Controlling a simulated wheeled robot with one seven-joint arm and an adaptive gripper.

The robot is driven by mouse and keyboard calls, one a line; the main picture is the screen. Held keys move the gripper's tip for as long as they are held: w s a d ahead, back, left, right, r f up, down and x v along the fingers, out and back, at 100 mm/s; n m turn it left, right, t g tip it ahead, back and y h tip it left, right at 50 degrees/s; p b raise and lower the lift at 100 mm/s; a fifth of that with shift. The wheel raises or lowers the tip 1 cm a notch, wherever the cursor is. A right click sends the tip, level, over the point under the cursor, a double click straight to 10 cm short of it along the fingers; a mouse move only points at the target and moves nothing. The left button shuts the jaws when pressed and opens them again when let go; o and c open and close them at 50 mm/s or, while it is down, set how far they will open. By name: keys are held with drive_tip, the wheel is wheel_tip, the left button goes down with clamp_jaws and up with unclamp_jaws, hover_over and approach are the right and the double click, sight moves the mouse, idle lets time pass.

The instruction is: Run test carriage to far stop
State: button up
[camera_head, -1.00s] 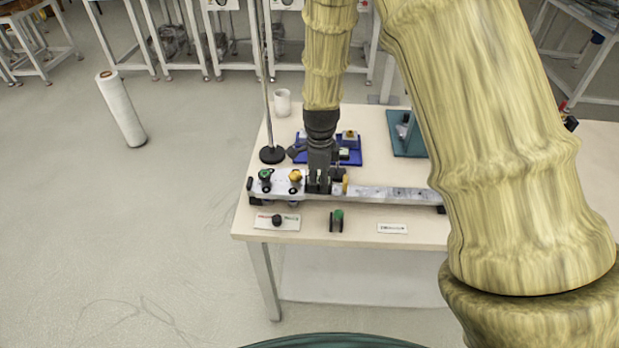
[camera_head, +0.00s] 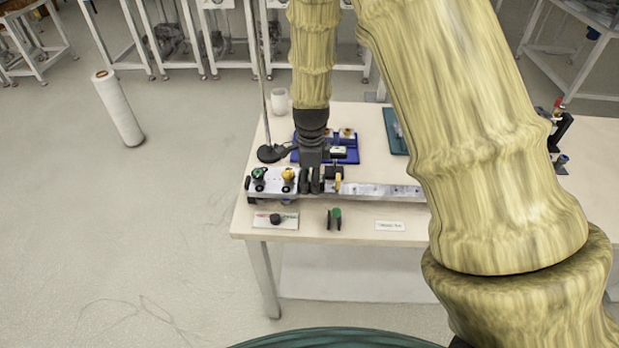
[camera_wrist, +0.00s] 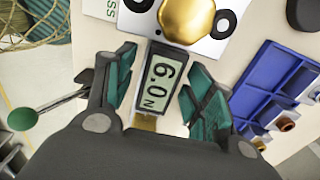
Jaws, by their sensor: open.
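A long metal track (camera_head: 385,190) lies along the front of the table. At its left end are a green-topped knob (camera_head: 259,174) and a brass knob (camera_head: 288,175); a brass dome (camera_wrist: 187,18) fills the top of the wrist view. My gripper (camera_head: 310,181) is low over the track, just right of the brass knob. In the wrist view its teal-padded fingers (camera_wrist: 162,92) stand open on either side of a small display (camera_wrist: 159,86) reading 6.0 N. Whether the pads touch it is unclear. A black and yellow part (camera_head: 338,184) is right of the gripper. Which part is the carriage is unclear.
A blue tray (camera_head: 352,158) lies behind the track, with a black-based stand (camera_head: 271,153) to its left and a white cup (camera_head: 279,99) behind. A green-topped tool (camera_head: 335,218), a knob on a plate (camera_head: 275,219) and a label card (camera_head: 389,225) lie in front. My arm hides the track's right end.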

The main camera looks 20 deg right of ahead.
wheel_tip(320, 180, up, 12)
idle(0.6)
idle(0.4)
